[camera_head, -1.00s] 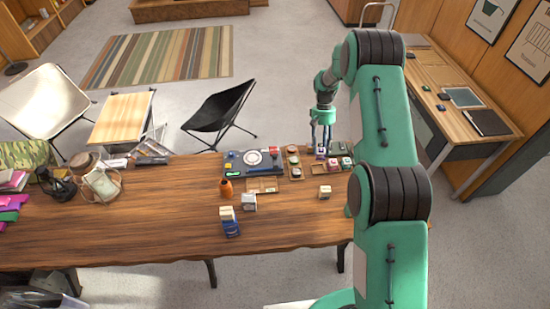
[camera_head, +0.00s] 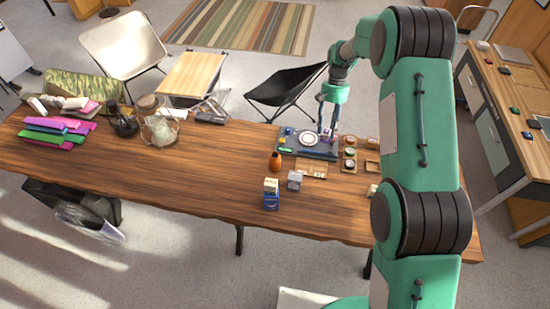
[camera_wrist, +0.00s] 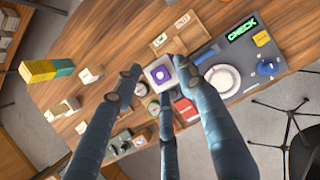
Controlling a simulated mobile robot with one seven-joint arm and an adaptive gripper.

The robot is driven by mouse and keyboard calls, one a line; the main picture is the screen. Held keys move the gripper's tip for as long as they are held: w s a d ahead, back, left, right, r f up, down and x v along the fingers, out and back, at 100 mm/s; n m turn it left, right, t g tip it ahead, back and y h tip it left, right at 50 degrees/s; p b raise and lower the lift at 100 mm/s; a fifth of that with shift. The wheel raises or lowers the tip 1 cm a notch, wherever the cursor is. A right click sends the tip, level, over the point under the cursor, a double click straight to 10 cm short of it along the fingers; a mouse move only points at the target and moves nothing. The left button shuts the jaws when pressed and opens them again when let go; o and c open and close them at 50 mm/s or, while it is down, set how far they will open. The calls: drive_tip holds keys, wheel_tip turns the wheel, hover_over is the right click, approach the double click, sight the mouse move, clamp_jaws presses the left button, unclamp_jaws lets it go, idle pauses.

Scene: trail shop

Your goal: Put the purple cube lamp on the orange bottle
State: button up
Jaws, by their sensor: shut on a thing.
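The purple cube lamp (camera_wrist: 161,74), a pale cube with a purple face and white round centre, is between my gripper's fingers in the wrist view. My gripper (camera_head: 327,134) is shut on it, over the right end of the dark board in the head view; the lamp shows only as a small purple spot there. The orange bottle (camera_head: 275,162) stands upright on the wooden table, left of my gripper and in front of the board. I cannot make out the bottle in the wrist view.
The dark board (camera_head: 310,150) carries a white dial, a green "CHECK" display (camera_wrist: 243,30) and coloured knobs. A grey box (camera_head: 295,180) and a blue-and-cream box (camera_head: 271,197) stand near the bottle. Small wooden trays (camera_head: 350,153) lie right of the board. The table's left middle is clear.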

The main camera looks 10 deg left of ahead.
wheel_tip(320, 180, up, 5)
drive_tip(key=b, duration=0.3)
hover_over(277, 153)
drive_tip(key=shift+a+f+n, duration=0.1)
drive_tip(key=shift+a+n, duration=0.05)
drive_tip(key=shift+n, duration=0.25)
drive_tip(key=shift+f, duration=0.15)
wheel_tip(277, 153, down, 6)
drive_tip(key=shift+b, duration=0.45)
drive_tip(key=shift+f, duration=0.1)
drive_tip(key=shift+f, duration=1.75)
drive_tip(key=shift+c, duration=0.2)
drive_tip(key=shift+f, duration=0.15)
drive_tip(key=o, duration=1.2)
